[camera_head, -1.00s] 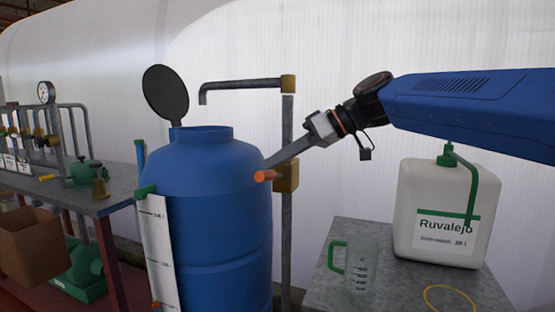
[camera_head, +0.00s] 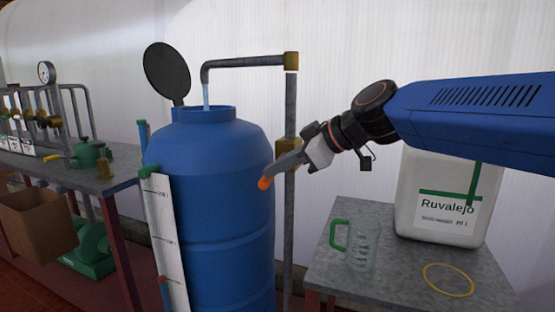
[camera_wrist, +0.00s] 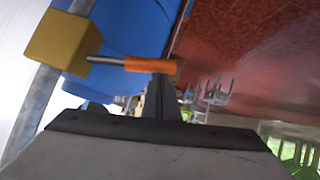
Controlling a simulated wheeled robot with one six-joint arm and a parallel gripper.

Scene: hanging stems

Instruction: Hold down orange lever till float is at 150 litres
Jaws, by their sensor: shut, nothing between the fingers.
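The orange lever (camera_head: 264,183) slopes downward in front of the brass valve on the standpipe. My gripper (camera_head: 278,170) is shut, with its fingertips against the lever from above. In the wrist view the orange lever grip (camera_wrist: 150,64) lies across the fingertips, joined by a metal rod to the brass valve block (camera_wrist: 62,42). Water (camera_head: 206,96) runs from the spout into the open blue barrel (camera_head: 225,210). A white gauge board (camera_head: 166,235) stands at the barrel's left front, its figures too small to read. An orange marker (camera_head: 163,290), apparently the float, shows low at its edge.
A grey table (camera_head: 390,275) at right holds a measuring jug (camera_head: 362,248), a white canister (camera_head: 445,210) and a yellow ring (camera_head: 448,281). A bench (camera_head: 100,178) with valves stands at left. A round black lid (camera_head: 167,72) stands open behind the barrel.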

